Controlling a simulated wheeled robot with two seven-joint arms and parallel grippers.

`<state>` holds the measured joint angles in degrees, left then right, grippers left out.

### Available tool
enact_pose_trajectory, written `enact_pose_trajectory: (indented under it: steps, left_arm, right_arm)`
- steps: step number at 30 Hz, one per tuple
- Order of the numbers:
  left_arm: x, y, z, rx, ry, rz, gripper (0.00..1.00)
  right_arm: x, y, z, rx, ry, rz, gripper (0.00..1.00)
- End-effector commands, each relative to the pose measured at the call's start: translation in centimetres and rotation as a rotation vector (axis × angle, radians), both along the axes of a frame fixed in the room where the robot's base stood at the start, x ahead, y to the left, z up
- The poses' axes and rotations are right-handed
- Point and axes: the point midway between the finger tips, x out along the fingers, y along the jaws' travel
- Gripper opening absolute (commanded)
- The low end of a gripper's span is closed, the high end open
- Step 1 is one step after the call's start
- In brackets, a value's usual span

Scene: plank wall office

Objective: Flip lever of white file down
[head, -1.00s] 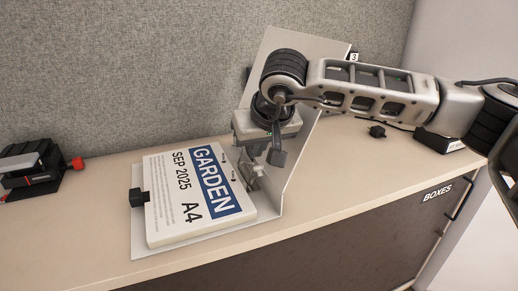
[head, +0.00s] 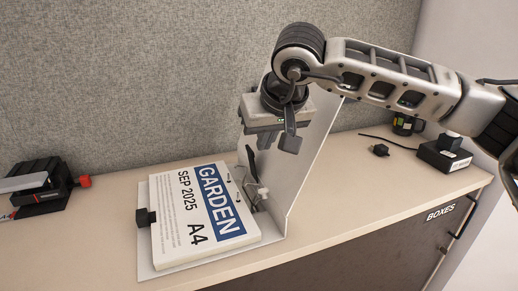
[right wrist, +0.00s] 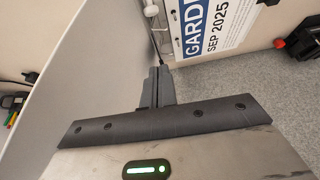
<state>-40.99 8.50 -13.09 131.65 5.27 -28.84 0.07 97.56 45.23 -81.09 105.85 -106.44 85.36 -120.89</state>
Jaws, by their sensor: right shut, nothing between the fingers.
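The white file (head: 312,150) lies open on the cabinet top, its right cover standing up and tilted. A stack of papers (head: 202,215) with a blue GARDEN label lies on its flat side; it also shows in the right wrist view (right wrist: 222,22). The metal ring mechanism is at the papers' right edge, and its dark lever (head: 251,160) stands up steeply from it. My right gripper (head: 264,140) is shut and empty, just above the lever. In the right wrist view its fingers (right wrist: 160,78) point toward the mechanism. Whether they touch the lever is unclear. My left gripper is out of view.
A black and red device (head: 40,188) stands at the far left. A black clip-like block (head: 146,218) sits on the file's left edge. A grey panel stands behind.

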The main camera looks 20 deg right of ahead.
Motion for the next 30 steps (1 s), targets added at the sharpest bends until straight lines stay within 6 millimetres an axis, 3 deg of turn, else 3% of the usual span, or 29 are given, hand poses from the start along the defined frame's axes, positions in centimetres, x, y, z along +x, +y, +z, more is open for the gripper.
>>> enact_pose_trajectory:
  steps: [7, 20, 23, 30]
  left_arm:
    - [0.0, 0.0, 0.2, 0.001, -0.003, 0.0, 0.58]
    - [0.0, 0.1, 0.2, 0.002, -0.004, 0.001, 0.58]
    - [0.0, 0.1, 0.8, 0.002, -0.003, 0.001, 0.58]
    - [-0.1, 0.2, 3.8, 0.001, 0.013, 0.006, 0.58]
  right_arm:
    - [-2.4, -0.1, 2.8, 0.001, -0.001, 0.0, 0.0]
    - [-2.9, -0.2, 3.2, 0.0, 0.001, -0.001, 0.0]
    - [-2.5, -0.1, 3.7, -0.004, 0.013, -0.001, 0.0]
    - [0.9, 0.7, 5.7, -0.051, 0.162, 0.015, 0.0]
